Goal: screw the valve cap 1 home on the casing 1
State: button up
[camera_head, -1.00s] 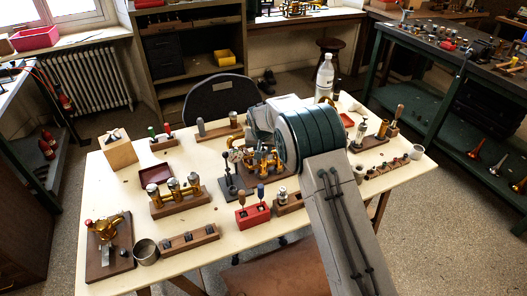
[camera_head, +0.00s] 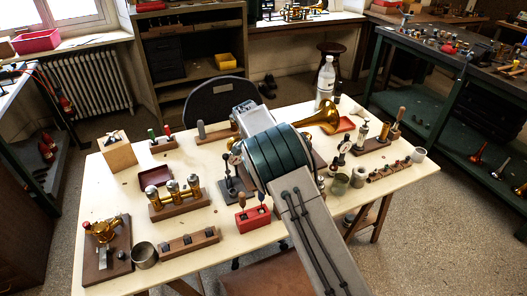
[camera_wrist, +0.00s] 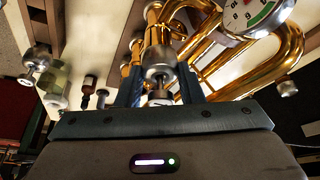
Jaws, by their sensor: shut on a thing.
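In the wrist view, a silver valve cap (camera_wrist: 159,58) with a small knob sits between the two blue-grey fingers of my gripper (camera_wrist: 160,78), which is shut on it. The cap lines up with the end of a brass valve casing (camera_wrist: 153,35). I cannot tell whether its thread is seated there. Other brass tubes of the horn curve off to the right (camera_wrist: 290,45). In the head view, the horn's brass bell (camera_head: 324,116) shows beyond my arm. My arm hides the gripper, cap and casings there.
A dial gauge (camera_wrist: 257,14) is close to the right in the wrist view. In the head view, a gauge stand (camera_head: 231,180), a red block (camera_head: 253,217) and a wooden rack of valves (camera_head: 180,208) stand left of my arm. A bottle (camera_head: 325,82) stands at the back.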

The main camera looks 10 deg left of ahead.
jog(key=shift+m, duration=0.3)
jog(key=shift+m+h, duration=0.3)
jog(key=o, duration=1.1)
jog(key=shift+m, duration=0.3)
jog(key=shift+o, duration=0.2)
